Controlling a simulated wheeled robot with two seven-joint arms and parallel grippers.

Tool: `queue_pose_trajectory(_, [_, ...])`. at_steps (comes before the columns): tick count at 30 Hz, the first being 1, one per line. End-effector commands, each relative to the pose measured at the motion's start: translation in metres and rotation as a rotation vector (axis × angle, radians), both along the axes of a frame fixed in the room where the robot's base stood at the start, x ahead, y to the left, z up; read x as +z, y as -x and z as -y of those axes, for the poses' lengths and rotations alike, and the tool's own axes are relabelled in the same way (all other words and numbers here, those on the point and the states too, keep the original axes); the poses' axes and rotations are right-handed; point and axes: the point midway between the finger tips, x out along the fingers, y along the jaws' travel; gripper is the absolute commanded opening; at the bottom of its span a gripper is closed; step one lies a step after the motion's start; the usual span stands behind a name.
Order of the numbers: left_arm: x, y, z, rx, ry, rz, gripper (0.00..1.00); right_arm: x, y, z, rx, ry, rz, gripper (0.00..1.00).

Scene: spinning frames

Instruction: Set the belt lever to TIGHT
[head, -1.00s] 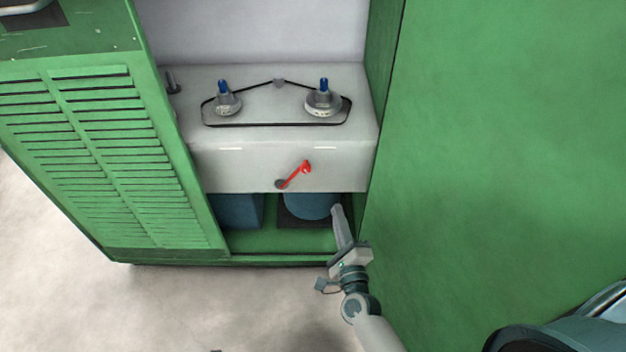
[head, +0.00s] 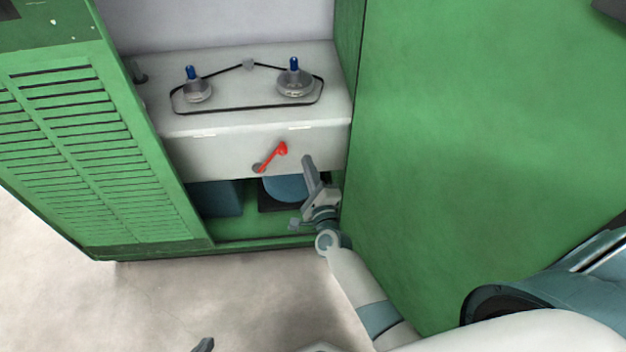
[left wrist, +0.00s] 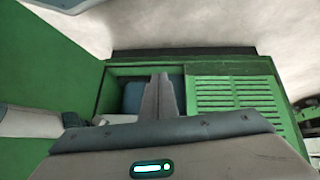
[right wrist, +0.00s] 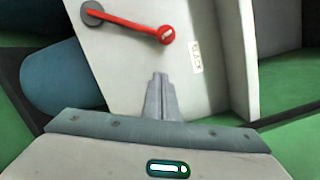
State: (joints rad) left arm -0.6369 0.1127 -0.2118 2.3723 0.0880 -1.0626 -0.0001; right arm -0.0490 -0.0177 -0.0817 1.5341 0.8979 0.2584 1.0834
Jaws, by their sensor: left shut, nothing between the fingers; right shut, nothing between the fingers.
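The red belt lever (head: 272,157) is on the front face of the pale grey housing (head: 215,153). Its pivot is at the lower left and its knob at the upper right. In the right wrist view the lever (right wrist: 130,24) crosses the top, with a small label (right wrist: 196,57) right of the knob that I cannot read surely. My right gripper (head: 308,160) is shut and empty, just right of the lever and apart from it; its fingertips (right wrist: 160,78) point toward the housing. My left gripper (head: 205,344) is shut and empty at the bottom edge, far from the lever; its fingers (left wrist: 161,82) show too.
A black belt (head: 250,107) runs around two pulleys on the housing top. The green cabinet's louvred panel (head: 80,150) is at left. A large green door or panel (head: 470,130) stands close right of my right arm. A blue drum (head: 283,188) sits below the housing.

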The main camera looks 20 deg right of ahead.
Motion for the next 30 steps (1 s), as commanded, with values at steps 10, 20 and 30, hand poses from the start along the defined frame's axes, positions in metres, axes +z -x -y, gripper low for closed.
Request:
queue_pose_trajectory(10, [-0.003, 0.008, -0.007, 0.000, -0.026, -0.047, 0.00, 0.016, -0.013, -0.031, -0.001, 0.000, 0.000, 0.00])
queue_pose_trajectory(20, [-0.002, 0.001, -0.009, 0.003, -0.032, -0.039, 0.00, 0.017, -0.013, -0.033, 0.000, 0.001, 0.000, 0.00])
queue_pose_trajectory(30, [0.002, 0.005, -0.012, 0.004, -0.043, -0.060, 0.00, 0.021, -0.014, -0.029, -0.001, 0.022, -0.007, 0.00])
